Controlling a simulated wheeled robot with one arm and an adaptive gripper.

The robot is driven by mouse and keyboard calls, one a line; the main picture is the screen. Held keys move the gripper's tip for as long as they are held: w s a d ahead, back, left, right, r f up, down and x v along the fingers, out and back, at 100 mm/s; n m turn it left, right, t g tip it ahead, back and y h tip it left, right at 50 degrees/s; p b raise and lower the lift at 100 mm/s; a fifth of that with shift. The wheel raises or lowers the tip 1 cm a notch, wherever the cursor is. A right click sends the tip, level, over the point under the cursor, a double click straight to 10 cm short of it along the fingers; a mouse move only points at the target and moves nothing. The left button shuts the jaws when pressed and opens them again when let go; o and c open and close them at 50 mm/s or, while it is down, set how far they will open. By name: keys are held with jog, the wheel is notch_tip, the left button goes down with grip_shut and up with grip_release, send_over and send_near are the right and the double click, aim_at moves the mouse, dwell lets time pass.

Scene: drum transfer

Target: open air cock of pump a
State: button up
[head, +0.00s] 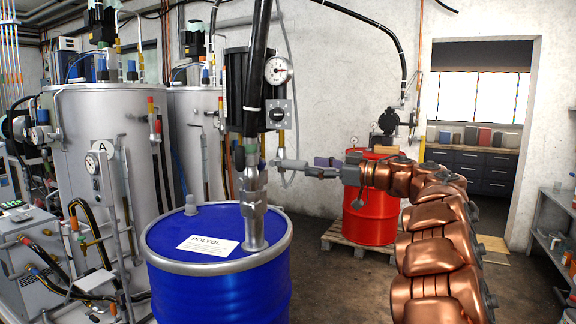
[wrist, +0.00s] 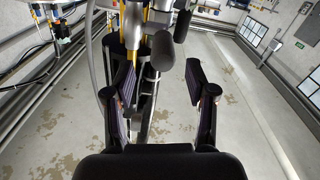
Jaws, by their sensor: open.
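Pump parts and black hoses (wrist: 163,48) show between and beyond the fingers, and nothing is clearly held.
A red drum (head: 370,215) on a wooden pallet (head: 350,240) stands behind the arm. Large steel tanks (head: 95,150) with hoses fill the left. A grey hose (head: 290,100) hangs near the pump. Bare floor (head: 325,285) lies right of the blue drum.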

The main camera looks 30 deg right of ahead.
aim_at(292, 165)
jog(key=x, duration=0.2)
jog(key=p+x, duration=0.1)
jog(key=x, duration=0.4)
jog(key=shift+w+a+f, duration=0.2)
jog(key=shift+a+f, duration=0.05)
jog(key=shift+c, duration=0.2)
grip_shut()
dwell(0.5)
